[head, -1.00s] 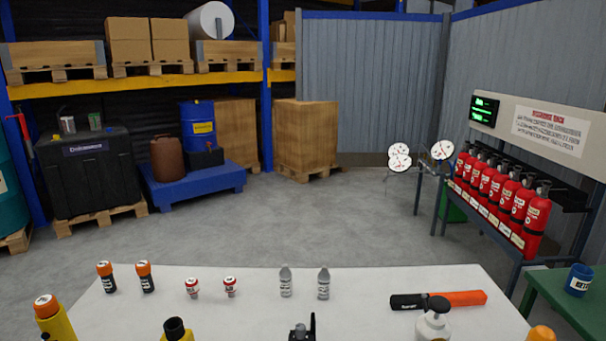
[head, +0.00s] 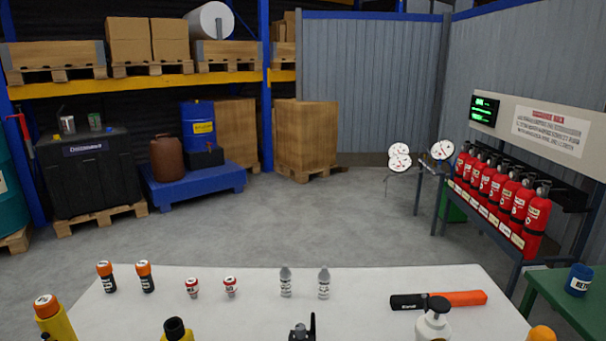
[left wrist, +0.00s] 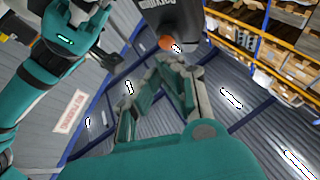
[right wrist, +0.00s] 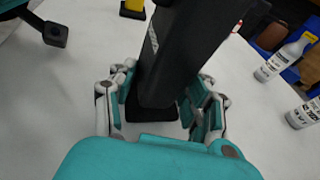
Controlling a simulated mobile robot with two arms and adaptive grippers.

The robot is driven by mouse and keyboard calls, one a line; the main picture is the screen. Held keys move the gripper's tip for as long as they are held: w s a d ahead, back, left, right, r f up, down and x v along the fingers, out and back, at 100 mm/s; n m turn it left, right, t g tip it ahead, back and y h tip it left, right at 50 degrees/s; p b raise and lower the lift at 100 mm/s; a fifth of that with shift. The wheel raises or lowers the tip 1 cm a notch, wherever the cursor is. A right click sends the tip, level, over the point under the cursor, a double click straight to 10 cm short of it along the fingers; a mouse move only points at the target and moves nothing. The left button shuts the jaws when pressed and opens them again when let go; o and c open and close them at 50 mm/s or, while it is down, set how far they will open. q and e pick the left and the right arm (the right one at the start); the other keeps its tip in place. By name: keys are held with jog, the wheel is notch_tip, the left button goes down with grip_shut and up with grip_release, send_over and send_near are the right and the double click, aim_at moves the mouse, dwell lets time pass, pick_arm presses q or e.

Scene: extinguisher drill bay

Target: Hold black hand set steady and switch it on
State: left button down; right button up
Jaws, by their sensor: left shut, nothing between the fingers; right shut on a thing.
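The black hand set (head: 302,332) shows only its top and short antenna at the bottom edge of the head view. In the right wrist view its dark body (right wrist: 185,55) stands tilted in the picture between the fingers of my right gripper (right wrist: 165,88), which is shut on it. In the left wrist view a black body with pale lettering (left wrist: 176,22) and an orange knob is at the top. My left gripper (left wrist: 174,70) is shut and empty, its fingertips just below that knob in the picture; I cannot tell if they touch. The head view shows neither gripper.
On the white table (head: 250,318) stand two orange-capped canisters (head: 145,277), two small red-and-white items (head: 230,286), two grey bottles (head: 285,282), a pump bottle (head: 433,322) and a black-and-orange torch-like tool (head: 440,299). Yellow containers (head: 50,318) stand near the front left.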

pick_arm(q)
jog(key=shift+w, duration=0.1)
pick_arm(e)
jog(key=shift+s+f, duration=0.2)
jog(key=shift+f, duration=0.35)
pick_arm(q)
jog(key=shift+w+f, duration=0.15)
jog(key=shift+w, duration=0.35)
jog(key=shift+s, duration=0.55)
pick_arm(e)
jog(key=o, duration=1.1)
jog(key=shift+w, duration=0.15)
pick_arm(q)
jog(key=s, duration=0.5)
jog(key=shift+s+r, duration=0.2)
jog(key=shift+s, duration=0.1)
pick_arm(e)
jog(key=shift+o, duration=0.2)
jog(key=shift+r, duration=0.1)
